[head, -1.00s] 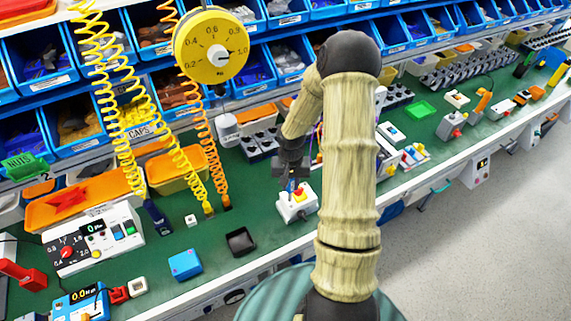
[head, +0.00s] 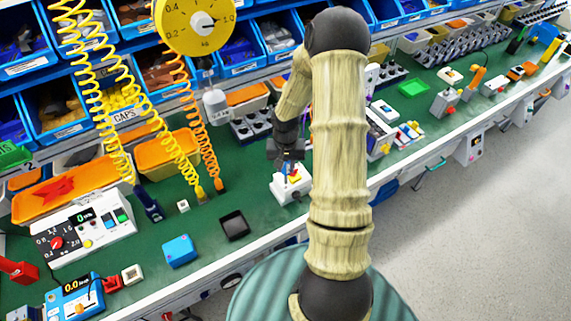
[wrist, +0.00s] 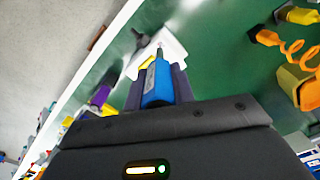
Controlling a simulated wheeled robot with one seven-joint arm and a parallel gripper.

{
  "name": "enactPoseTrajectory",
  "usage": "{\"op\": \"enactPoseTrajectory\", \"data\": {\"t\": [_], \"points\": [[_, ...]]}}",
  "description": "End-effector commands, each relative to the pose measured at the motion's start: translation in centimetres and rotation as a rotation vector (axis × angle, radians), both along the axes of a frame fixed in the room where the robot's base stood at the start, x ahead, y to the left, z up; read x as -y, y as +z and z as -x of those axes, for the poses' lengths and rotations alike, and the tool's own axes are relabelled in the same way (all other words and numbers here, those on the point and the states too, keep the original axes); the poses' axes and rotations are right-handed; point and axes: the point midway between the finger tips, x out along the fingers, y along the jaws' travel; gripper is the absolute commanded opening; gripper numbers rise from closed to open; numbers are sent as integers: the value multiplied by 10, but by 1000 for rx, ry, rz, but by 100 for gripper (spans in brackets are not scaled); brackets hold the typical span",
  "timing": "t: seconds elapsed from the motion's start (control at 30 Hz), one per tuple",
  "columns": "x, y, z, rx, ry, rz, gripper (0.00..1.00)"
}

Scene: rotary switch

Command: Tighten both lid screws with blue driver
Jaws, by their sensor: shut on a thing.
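My gripper (head: 289,165) is low over the bench, pointing down at a small white box (head: 288,192) with red and yellow parts on top. In the wrist view my gripper (wrist: 157,82) is shut on the blue driver (wrist: 156,90), with a dark finger on each side. The driver's thin shaft points at the white box (wrist: 172,50). I cannot tell whether its tip touches a screw. The lid screws are too small or hidden to make out.
A black square tray (head: 234,225) and a blue box (head: 179,250) stand left of the white box. Yellow coiled cords (head: 125,125) and an orange one (head: 200,130) hang to the left. Blue bins (head: 60,110) line the back. Green bench top is clear around the black tray.

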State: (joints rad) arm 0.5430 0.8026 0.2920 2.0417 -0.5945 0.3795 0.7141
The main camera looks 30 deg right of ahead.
Motion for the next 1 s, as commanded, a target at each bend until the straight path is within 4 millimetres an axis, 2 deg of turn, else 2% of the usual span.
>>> {"op": "enactPoseTrajectory", "data": {"t": [0.03, 0.2, 0.63, 0.77, 1.0], "points": [[0, -9, 0, 0, 0, 0, 0], [-1, -18, 0, 0, 0, -1, 0], [-2, -17, -1, 0, 21, -1, 0], [-1, -15, 0, -1, 135, -1, 0], [-2, -14, 0, 0, 442, -2, 0]]}}
